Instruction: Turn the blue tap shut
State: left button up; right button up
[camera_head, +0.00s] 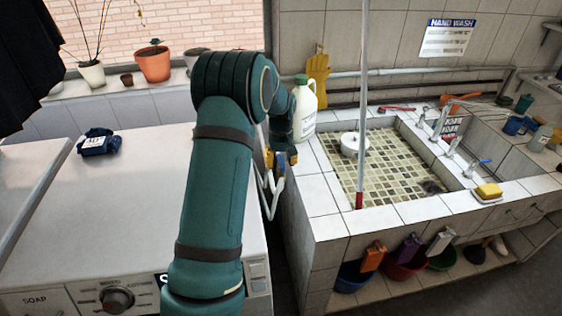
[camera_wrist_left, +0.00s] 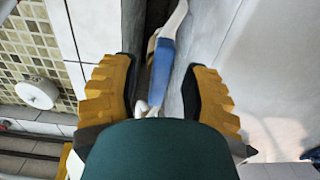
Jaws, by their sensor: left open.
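A blue tap lever (camera_wrist_left: 161,75) on white piping lies between the fingers of my left gripper (camera_wrist_left: 165,85) in the left wrist view. The gripper is open, with a yellow-padded finger on each side of the lever; I cannot tell whether either touches it. In the head view my left gripper (camera_head: 281,156) reaches into the narrow gap between the washing machine and the tiled sink. A bit of the blue lever (camera_head: 280,167) shows there below the fingers. My right gripper is not in view.
The white washing machine (camera_head: 130,200) stands left of the gap and the tiled sink (camera_head: 325,222) right. A white jug (camera_head: 305,108) stands on the sink rim close to my gripper. A red-tipped pole (camera_head: 360,195) rises near the basin's front corner.

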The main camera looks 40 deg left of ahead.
pick_arm(q)
grip_shut()
dwell(0.5)
jog(key=m, duration=0.4)
jog(key=shift+f, duration=0.1)
jog(key=m, duration=0.5)
jog(key=shift+s, duration=0.1)
jog(key=m, duration=0.4)
jog(key=shift+m, duration=2.4)
